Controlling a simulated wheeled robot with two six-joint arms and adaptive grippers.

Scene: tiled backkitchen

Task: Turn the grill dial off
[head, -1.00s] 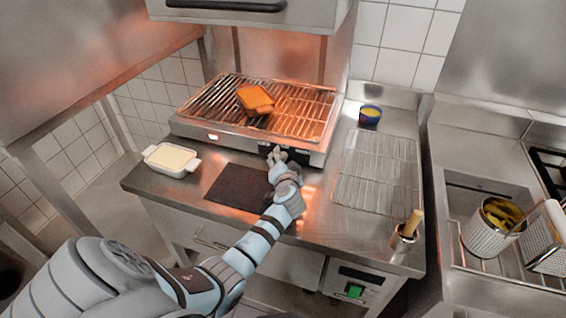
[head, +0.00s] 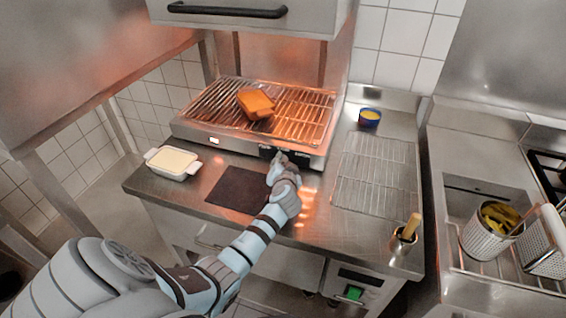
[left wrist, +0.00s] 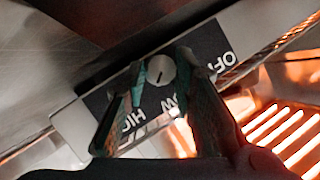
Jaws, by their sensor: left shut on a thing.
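The grill (head: 250,146) stands at the back of the steel counter, its rack glowing orange. Its dial (left wrist: 160,71) is a round pale knob with a dark line, on a black panel marked OFF, LOW and HIGH in the left wrist view. My left gripper (left wrist: 159,70) has one finger on each side of the dial and is shut on it. In the head view my left gripper (head: 279,156) is at the grill's front panel and hides part of it. The exact dial setting is hard to read. My right gripper is not in view.
An orange-brown food piece (head: 256,103) lies on the grill rack. A steel hood (head: 250,22) hangs above.

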